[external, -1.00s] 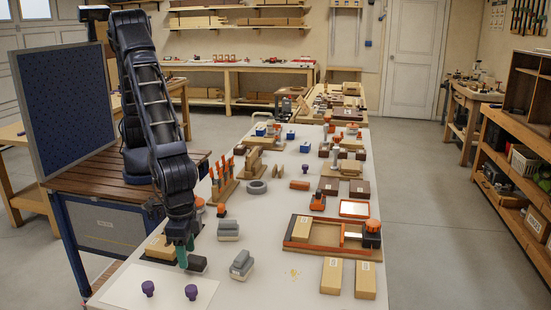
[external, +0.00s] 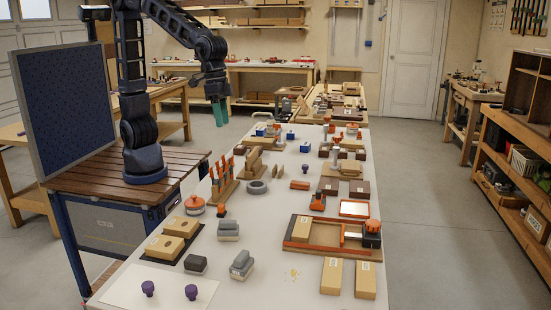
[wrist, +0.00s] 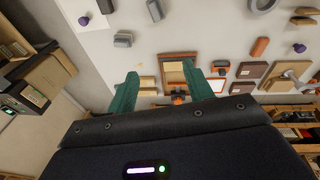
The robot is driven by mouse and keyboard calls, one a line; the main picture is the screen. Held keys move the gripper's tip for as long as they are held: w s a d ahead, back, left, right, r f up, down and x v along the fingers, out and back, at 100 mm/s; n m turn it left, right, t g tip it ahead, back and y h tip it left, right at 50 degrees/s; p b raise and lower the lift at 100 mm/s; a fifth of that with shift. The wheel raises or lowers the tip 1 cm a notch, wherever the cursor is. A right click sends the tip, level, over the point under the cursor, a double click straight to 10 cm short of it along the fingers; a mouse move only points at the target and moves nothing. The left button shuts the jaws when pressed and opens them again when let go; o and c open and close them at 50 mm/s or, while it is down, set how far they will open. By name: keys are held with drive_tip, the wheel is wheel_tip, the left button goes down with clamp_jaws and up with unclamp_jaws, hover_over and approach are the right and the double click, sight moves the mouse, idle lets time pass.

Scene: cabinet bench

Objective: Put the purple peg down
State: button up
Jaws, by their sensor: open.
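Two purple pegs (external: 148,288) (external: 191,292) stand on a white sheet (external: 128,296) at the near left corner of the bench. Another purple peg (external: 304,169) stands farther back near the middle of the bench. In the wrist view, one purple peg shows at the top left (wrist: 84,21) and one at the right (wrist: 299,48). My gripper (external: 217,112) is raised high above the bench's left side, well clear of every peg. Its green fingers (wrist: 163,92) are apart with nothing held between them.
Tan blocks on a dark tray (external: 177,238), a dark grey block (external: 196,265) and grey blocks (external: 242,264) lie near the sheet. A rack of orange-handled tools (external: 223,180) stands behind. A wooden tray (external: 330,252) sits at the right. The bench centre has bare room.

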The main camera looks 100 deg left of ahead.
drive_tip(key=s+a+r+t, duration=0.1)
drive_tip(key=s+a+r, duration=0.1)
drive_tip(key=s+a, duration=0.45)
drive_tip(key=s+a+r+t, duration=0.1)
drive_tip(key=s+a+r, duration=0.2)
drive_tip(key=s+a, duration=0.35)
drive_tip(key=s+a+f+m+y, duration=0.1)
drive_tip(key=s+a+f, duration=0.1)
drive_tip(key=s+a, duration=0.7)
drive_tip(key=shift+s+t, duration=0.4)
drive_tip(key=shift+s, duration=0.25)
idle(1.0)
